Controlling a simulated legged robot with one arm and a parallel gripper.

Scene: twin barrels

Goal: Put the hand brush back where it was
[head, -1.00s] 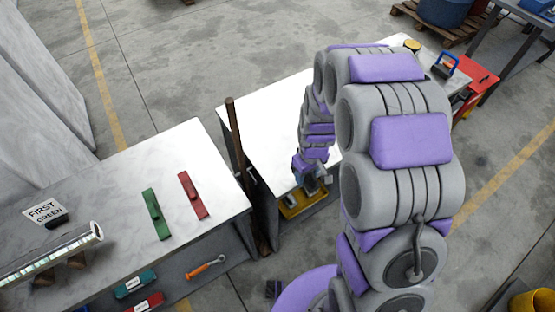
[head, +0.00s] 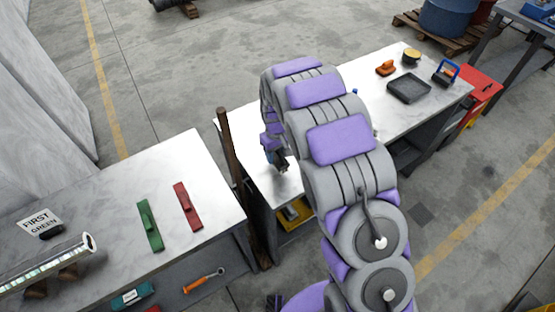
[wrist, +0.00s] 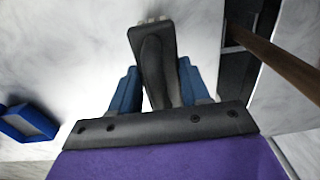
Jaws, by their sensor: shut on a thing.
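My gripper (wrist: 155,92) is shut on the black hand brush (wrist: 152,50), with its blue fingers on either side of the handle. Pale bristles show at the brush's far end. In the head view my gripper (head: 280,163) is over the left end of the right-hand white-topped bench (head: 330,130); the brush is too small and dark to make out there. In the wrist view the white bench top lies beneath the brush; I cannot tell whether they touch.
A brown pole (head: 232,150) stands between the benches. The left bench bears a green block (head: 149,226), a red block (head: 187,205), a metal tube and a sign (head: 40,221). A black tray (head: 408,88) lies at the right bench's far end. A blue frame (wrist: 28,122) lies left in the wrist view.

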